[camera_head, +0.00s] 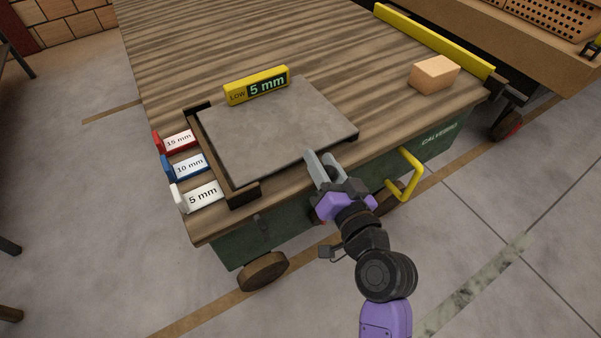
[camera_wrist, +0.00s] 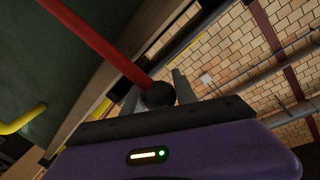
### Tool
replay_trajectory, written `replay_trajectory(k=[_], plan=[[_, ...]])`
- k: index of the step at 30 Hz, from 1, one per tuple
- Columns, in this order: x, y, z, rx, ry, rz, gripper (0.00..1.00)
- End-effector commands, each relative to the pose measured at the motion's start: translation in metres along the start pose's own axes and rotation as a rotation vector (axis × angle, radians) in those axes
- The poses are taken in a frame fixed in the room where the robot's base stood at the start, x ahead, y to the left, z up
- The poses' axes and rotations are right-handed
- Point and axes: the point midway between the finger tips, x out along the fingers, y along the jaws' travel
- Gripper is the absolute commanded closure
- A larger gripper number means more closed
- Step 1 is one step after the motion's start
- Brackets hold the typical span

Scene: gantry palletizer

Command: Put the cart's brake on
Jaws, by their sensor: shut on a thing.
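The cart (camera_head: 180,55) has a striped wooden top and a dark green side. In the wrist view a red lever (camera_wrist: 95,38) runs diagonally from the top left beside the green cart side (camera_wrist: 40,70) and ends in a black ball knob (camera_wrist: 158,95). My gripper (camera_wrist: 156,94) is shut on this knob, one grey finger on each side. In the head view my gripper (camera_head: 318,160) is at the cart's near side edge, and my gripper and arm hide most of the lever. A cart wheel (camera_head: 263,271) shows at the near left corner.
A yellow handle (camera_head: 408,178) sticks out of the cart side, right of my gripper. On top are a grey plate (camera_head: 275,125), a yellow "LOW 5 mm" block (camera_head: 258,86), labelled shims (camera_head: 190,166) and a tan block (camera_head: 434,73). Floor at the front is clear.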

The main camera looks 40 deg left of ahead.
Motion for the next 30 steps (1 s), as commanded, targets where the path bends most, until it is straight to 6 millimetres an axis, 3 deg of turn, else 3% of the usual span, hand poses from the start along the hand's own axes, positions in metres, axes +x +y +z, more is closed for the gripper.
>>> replay_trajectory(k=[3,12,30], plan=[[0.003,0.021,-0.014,0.078,-0.009,0.009,1.0],[0.01,0.052,-0.028,0.221,-0.039,0.013,1.0],[0.012,0.061,-0.031,0.264,-0.048,0.015,1.0]])
